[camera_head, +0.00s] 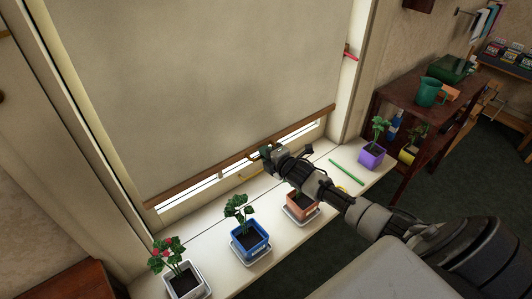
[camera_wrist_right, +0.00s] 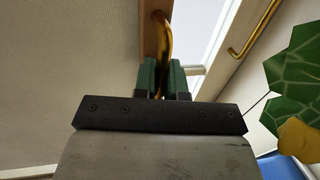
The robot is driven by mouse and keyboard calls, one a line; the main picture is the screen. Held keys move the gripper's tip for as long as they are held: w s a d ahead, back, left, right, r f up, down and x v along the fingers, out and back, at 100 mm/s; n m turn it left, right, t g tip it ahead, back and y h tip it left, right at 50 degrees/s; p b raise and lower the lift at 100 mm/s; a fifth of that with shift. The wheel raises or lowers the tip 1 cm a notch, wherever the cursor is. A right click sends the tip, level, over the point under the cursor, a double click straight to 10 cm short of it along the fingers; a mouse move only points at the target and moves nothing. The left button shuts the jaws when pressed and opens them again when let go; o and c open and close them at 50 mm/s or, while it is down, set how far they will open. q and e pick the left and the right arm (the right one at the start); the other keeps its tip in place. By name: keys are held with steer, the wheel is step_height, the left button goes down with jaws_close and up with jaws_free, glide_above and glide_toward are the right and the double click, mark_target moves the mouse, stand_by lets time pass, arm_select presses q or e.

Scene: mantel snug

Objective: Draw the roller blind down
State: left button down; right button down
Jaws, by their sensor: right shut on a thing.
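The beige roller blind (camera_head: 200,80) hangs low over the window, its wooden bottom bar (camera_head: 180,189) a little above the sill. A narrow bright strip of window shows beneath the bar. My right gripper (camera_head: 266,152) is at the bar, right of its middle. In the right wrist view, my right gripper's green fingers (camera_wrist_right: 163,78) are shut on a brass pull (camera_wrist_right: 164,32) at the wooden bar. The pull's lower part is hidden between the fingers. My left gripper is not in view.
The white sill (camera_head: 275,206) holds potted plants: a white pot (camera_head: 184,284), a blue pot (camera_head: 249,240), an orange pot (camera_head: 300,207) under my arm, and a purple pot (camera_head: 371,156). A green stick (camera_head: 346,172) lies there. A brass window handle (camera_wrist_right: 256,27) is near the gripper.

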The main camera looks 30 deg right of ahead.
steer(key=c, duration=1.2)
jaws_free()
steer(key=shift+s, duration=0.1)
steer(key=p+v, duration=0.1)
steer(key=v, duration=0.9)
steer(key=shift+s, duration=0.3)
steer(key=shift+d, duration=0.15)
